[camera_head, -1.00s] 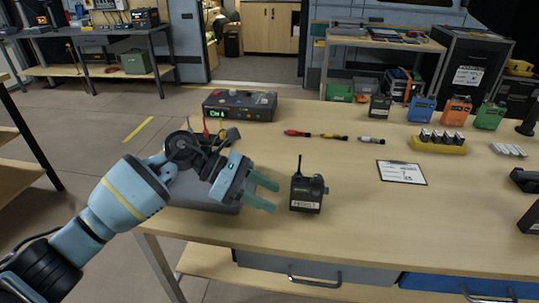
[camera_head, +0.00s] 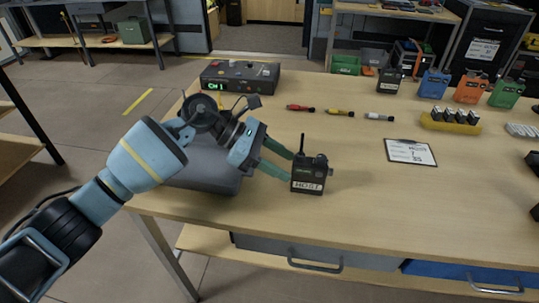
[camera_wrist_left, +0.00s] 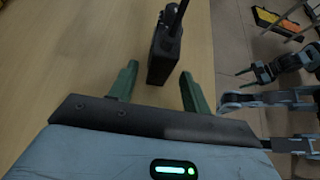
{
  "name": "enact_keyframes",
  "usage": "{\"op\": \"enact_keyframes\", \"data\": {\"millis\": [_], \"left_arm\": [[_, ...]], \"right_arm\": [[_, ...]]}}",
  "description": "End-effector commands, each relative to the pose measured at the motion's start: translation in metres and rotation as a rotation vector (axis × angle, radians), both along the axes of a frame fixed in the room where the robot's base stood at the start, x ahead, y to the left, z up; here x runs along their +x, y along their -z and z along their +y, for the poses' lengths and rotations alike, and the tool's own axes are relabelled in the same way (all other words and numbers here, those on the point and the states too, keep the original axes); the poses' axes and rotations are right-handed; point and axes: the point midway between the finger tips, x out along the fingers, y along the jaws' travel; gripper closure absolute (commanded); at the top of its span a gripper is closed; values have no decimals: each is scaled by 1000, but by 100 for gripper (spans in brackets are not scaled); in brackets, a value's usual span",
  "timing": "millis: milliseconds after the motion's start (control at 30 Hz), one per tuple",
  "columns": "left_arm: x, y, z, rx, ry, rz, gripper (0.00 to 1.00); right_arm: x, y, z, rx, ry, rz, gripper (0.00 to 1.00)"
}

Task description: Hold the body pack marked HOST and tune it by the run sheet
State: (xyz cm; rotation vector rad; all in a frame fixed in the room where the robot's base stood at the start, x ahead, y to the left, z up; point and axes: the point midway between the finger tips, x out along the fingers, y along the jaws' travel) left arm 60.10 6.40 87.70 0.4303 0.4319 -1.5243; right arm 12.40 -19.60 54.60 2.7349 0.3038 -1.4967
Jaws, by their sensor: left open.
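The body pack marked HOST (camera_head: 309,177) is a dark box with an antenna and a knob on top. It stands upright near the front of the table. My left gripper (camera_head: 287,164) is open, its green fingers pointing at the pack's left side. In the left wrist view the pack (camera_wrist_left: 163,55) stands just beyond the open fingertips (camera_wrist_left: 158,73); I cannot tell whether they touch it. The run sheet (camera_head: 410,152) is a white page on a dark clipboard to the right, its writing too small to read fully.
A grey box with a green display (camera_head: 238,76) stands at the table's back left. Red, yellow and white screwdrivers (camera_head: 340,112) lie behind the pack. Blue (camera_head: 433,84), orange and green packs and a yellow holder (camera_head: 449,123) stand at the back right. Table around the clipboard is clear.

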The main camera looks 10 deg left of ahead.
Motion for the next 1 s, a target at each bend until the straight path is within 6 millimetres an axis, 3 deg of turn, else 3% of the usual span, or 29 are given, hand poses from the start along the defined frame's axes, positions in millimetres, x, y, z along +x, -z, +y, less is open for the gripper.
{"op": "enact_keyframes", "data": {"millis": [500, 1000], "left_arm": [[0, 27, -42, -1, 1, 1, 52], [0, 31, -51, 0, 0, 0, 52]], "right_arm": [[1, 15, 0, -4, -3, 6, 43], [5, 16, -2, -8, -9, -2, 43]]}}
